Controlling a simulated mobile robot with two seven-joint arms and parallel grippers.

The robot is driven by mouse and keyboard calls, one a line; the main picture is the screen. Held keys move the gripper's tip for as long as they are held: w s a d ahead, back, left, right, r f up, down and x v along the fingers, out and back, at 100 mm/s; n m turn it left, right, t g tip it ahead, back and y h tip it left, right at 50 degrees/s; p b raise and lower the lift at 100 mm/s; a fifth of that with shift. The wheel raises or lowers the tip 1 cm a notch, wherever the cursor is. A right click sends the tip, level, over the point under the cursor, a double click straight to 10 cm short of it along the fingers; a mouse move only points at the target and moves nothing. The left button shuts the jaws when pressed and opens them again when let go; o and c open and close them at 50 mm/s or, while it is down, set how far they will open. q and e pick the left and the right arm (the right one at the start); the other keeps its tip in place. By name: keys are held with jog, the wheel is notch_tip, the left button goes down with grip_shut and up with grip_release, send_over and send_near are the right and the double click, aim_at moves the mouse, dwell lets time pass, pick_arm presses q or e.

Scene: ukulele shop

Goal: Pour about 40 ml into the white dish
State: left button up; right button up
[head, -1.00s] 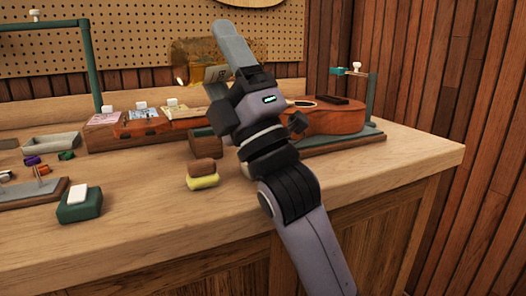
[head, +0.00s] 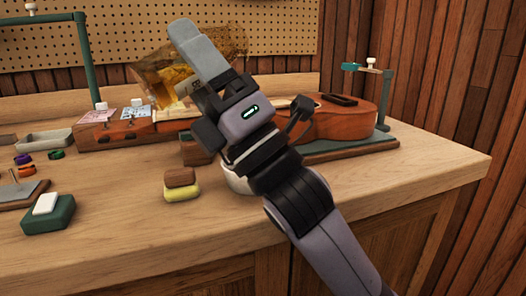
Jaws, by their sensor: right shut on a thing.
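My right gripper (head: 205,68) is shut on an amber glass bottle (head: 225,42) with a pale label, held above the back of the bench. The bottle lies tipped over, its left end lower, with yellow-amber liquid (head: 172,82) showing toward that end. The gripper covers part of the bottle, and I cannot make out any stream. A white dish (head: 237,180) stands on the bench, mostly hidden behind my right wrist; only its left edge shows and its contents cannot be seen. My left gripper is not in view.
A ukulele body (head: 345,120) lies in a green-based holder at the right. Boxes with cards (head: 118,130), a grey tray (head: 45,141) and a green block (head: 48,214) stand left. The front right bench is clear.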

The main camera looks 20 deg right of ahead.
jog(key=shift+w+a+f, duration=0.1)
jog(key=shift+w+a, duration=0.05)
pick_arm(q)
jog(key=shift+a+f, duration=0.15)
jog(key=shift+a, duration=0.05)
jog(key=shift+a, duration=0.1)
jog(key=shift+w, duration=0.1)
